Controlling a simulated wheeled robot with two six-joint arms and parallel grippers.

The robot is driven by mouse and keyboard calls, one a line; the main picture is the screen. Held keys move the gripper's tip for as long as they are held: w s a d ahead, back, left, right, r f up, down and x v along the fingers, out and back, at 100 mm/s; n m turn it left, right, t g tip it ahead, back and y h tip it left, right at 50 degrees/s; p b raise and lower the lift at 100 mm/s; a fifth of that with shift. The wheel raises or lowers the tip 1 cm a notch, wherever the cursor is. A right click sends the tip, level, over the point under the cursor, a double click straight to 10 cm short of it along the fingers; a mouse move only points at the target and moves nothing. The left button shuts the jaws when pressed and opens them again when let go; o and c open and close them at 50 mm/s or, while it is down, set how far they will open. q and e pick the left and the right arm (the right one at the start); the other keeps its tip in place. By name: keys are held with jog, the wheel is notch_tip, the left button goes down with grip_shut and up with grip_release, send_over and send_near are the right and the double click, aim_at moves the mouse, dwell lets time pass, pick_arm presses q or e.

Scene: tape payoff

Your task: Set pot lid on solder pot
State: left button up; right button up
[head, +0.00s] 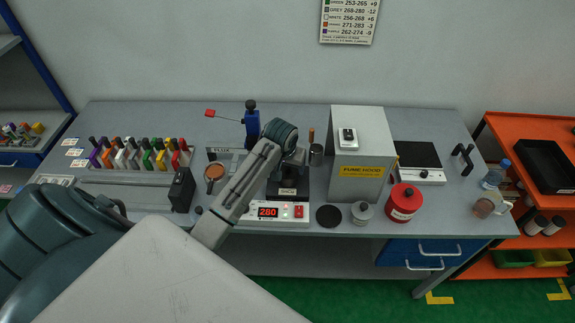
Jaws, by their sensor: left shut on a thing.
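The solder pot (288,192) is a black unit with a small label, behind a white control box (267,212) whose red display reads 280. My left gripper (297,160) is right above the pot, pointing down. It is shut on the pot lid, which is mostly hidden by the gripper and wrist. I cannot tell whether the lid touches the pot. The pot's top is also largely hidden. My right gripper is not in view.
A flat black disc (328,216), a grey jar (361,212) and a red canister (404,203) line the front edge. A black block (182,190) stands left.

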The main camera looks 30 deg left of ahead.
pick_arm(q)
jog(key=shift+f, duration=0.25)
jog(key=o, duration=1.2)
jog(key=shift+r, duration=3.5)
